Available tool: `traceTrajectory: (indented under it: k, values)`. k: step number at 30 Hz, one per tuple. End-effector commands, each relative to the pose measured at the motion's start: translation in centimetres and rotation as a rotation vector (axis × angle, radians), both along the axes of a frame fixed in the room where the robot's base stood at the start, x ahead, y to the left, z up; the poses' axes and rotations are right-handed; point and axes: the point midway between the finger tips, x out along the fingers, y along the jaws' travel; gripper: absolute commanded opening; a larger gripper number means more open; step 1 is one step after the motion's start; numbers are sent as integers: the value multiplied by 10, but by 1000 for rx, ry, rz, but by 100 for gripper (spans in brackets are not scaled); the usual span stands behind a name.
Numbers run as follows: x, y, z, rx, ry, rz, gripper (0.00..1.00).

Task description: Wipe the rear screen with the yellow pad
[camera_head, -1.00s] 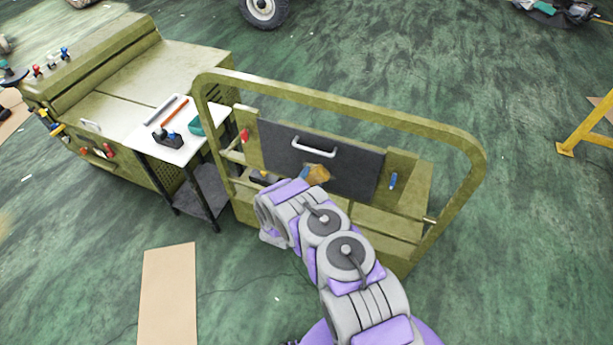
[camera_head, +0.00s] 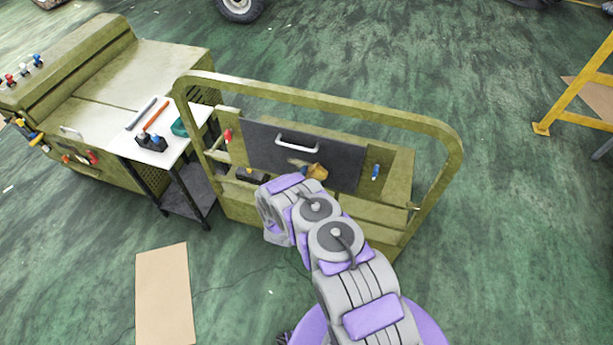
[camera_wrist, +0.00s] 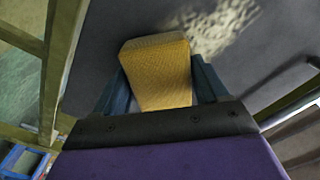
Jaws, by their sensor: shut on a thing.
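The rear screen (camera_head: 262,150) is a dark grey panel with a pale handle, set inside the olive frame. The yellow pad (camera_wrist: 157,70) is a textured block. My gripper (camera_wrist: 158,82) is shut on it, with a blue finger on each side. In the head view the pad (camera_head: 319,171) is at the screen's lower middle, right of and below the handle. The pad is at the screen's face; I cannot tell if it touches. A pale dusty patch (camera_wrist: 218,25) on the screen lies just beyond the pad, to its upper right in the wrist view.
An olive tubular guard (camera_head: 320,103) arches around the screen. A red knob (camera_head: 228,135) is left of the screen and a blue one (camera_head: 376,172) right. A white-topped side table (camera_head: 155,150) with tools stands left. Open floor lies to the right.

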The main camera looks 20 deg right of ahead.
Motion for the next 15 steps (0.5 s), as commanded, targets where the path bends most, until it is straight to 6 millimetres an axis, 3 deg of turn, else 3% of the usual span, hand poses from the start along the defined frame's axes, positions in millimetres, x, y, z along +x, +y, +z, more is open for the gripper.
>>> traceTrajectory:
  k: [7,15]
  values:
    - [-10,-18,3,-1,-2,-2,49]
    - [-13,-21,2,1,-2,-3,49]
